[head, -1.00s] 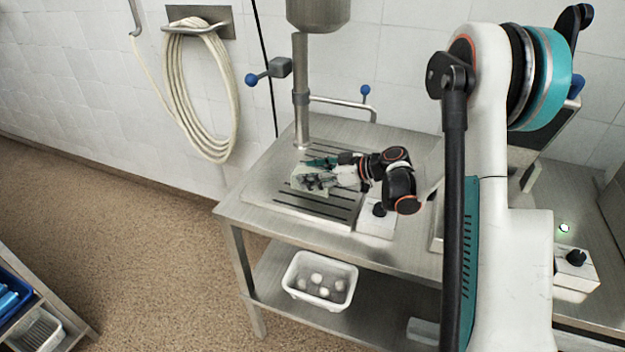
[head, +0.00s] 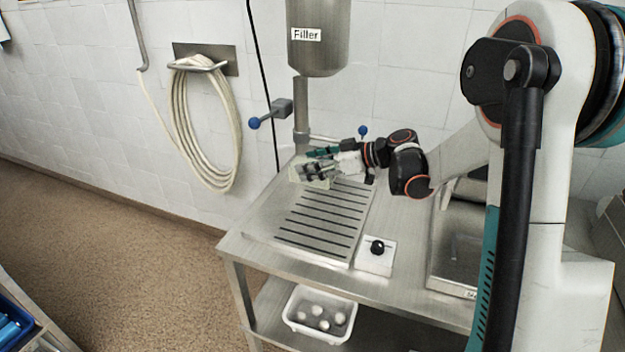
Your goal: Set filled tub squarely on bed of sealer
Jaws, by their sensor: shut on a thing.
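My gripper (head: 322,165) is shut on a small pale, translucent tub (head: 311,179), below the filler spout and near the back of the slotted plate. The fingers cover part of the tub, and its contents cannot be made out. A metal unit with a flat recessed top (head: 456,248) stands on the bench to the right, apart from the tub. My arm partly hides this unit and its front label, so I cannot tell for sure that it is the sealer.
The filler (head: 318,55) hangs above the bench. The slotted plate (head: 322,222) is bare in front of the gripper. A control box with a black knob (head: 376,258) sits beside it. A white bin (head: 319,313) stands on the lower shelf. A coiled hose (head: 205,120) hangs on the wall.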

